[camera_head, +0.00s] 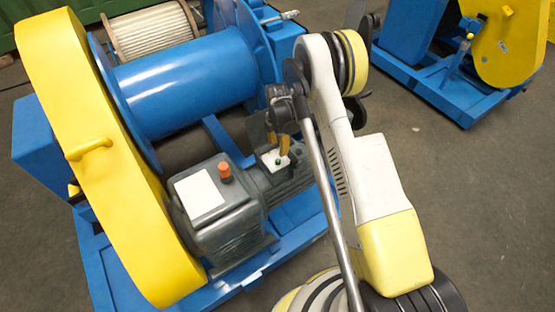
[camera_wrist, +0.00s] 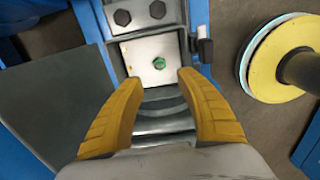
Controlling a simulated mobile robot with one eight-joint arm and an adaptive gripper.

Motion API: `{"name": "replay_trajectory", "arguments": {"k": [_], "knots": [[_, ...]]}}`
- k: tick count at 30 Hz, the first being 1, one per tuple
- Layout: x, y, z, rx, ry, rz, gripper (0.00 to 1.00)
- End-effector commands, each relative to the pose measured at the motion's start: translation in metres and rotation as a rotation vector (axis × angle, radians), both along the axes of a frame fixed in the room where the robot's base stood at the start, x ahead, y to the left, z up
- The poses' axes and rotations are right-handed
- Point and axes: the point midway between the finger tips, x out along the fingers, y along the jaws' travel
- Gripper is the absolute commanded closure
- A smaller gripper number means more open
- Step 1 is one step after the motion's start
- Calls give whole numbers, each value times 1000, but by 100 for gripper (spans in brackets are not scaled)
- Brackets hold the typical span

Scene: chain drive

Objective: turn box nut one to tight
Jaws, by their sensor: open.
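A small green nut (camera_wrist: 159,63), which I take to be box nut one, sits on a pale square plate (camera_wrist: 140,51) in the wrist view. My gripper (camera_wrist: 158,80) is open, its two yellow fingers spread. In the picture the nut shows between and just beyond the fingertips; nothing is between them. In the head view the yellow fingers (camera_head: 285,146) point down over the small box on the grey motor, just above the green nut (camera_head: 278,162). Exact fingertip height above the plate I cannot tell.
Two dark hex bolts (camera_wrist: 122,17) sit above the plate in the wrist view. A grey gearbox (camera_head: 225,215) with an orange cap (camera_head: 225,173), a yellow chain guard (camera_head: 115,160) and a blue drum (camera_head: 185,90) stand close by. Open floor (camera_head: 480,200) lies to the right.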

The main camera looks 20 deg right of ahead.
Motion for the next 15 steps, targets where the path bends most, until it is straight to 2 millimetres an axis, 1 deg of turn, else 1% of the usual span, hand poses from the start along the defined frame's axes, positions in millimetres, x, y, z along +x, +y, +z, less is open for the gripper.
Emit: {"name": "replay_trajectory", "arguments": {"k": [1,9,12,15], "knots": [[0,0,-13,0,0,-1,57],[1,0,-67,0,-1,-2,57],[1,0,-80,0,-1,-3,57],[1,0,-89,0,-1,-3,57]]}}
